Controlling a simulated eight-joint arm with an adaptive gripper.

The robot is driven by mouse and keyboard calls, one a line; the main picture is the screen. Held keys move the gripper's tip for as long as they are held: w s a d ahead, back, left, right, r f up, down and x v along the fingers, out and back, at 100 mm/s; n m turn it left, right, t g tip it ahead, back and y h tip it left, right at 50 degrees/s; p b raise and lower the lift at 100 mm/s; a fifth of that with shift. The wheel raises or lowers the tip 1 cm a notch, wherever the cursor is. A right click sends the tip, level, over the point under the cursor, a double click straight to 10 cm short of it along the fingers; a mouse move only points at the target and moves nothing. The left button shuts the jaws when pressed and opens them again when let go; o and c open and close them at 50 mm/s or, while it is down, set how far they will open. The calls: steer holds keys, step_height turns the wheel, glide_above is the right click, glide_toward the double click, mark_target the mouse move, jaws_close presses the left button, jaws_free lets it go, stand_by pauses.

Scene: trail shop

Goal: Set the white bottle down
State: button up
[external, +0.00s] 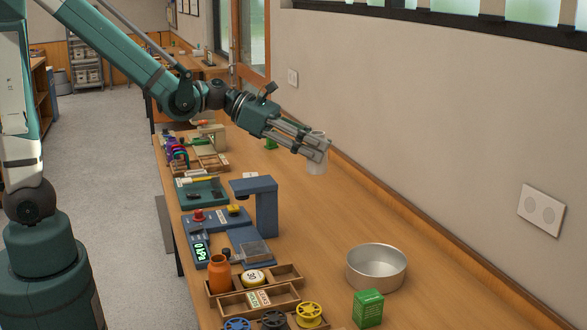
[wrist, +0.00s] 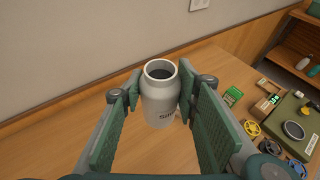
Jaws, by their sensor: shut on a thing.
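The white bottle (wrist: 160,100) stands upright between the green finger pads of my gripper (wrist: 162,92) in the wrist view, with its open dark mouth facing up and dark lettering low on its side. In the external view, my gripper (external: 318,150) is shut on the white bottle (external: 317,166) above the far part of the wooden bench (external: 325,230), near the wall. The fingers hide part of the bottle there. Its base appears to be above the bench top, but the exact gap is hard to tell.
A round metal pan (external: 376,268) and a green box (external: 368,308) stand at the near right. A blue press-like device (external: 262,205), an orange bottle (external: 220,274) and wooden trays (external: 254,300) line the left edge. The bench along the wall is largely clear.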

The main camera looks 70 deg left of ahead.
steer(key=w+a+f+n+y, duration=0.3)
steer(key=w+a, duration=0.3)
steer(key=a, duration=0.8)
steer(key=w+a+f+n+t+y, duration=0.1)
steer(key=w+a+f+n+y, duration=0.2)
steer(key=a, duration=1.1)
steer(key=w+a+f+n+t+y, duration=0.1)
steer(key=w+a+f+n+y, duration=0.2)
steer(key=w+a+f, duration=0.4)
steer(key=w+a+y, duration=0.1)
steer(key=w+a, duration=0.1)
steer(key=a, duration=0.5)
steer(key=shift+w, duration=0.2)
step_height(320, 180, down, 6)
steer(key=b, duration=0.1)
steer(key=shift+d+f, duration=0.1)
steer(key=shift+f, duration=0.05)
steer(key=shift+f+b, duration=0.55)
steer(key=shift+f, duration=1.25)
steer(key=shift+f, duration=0.1)
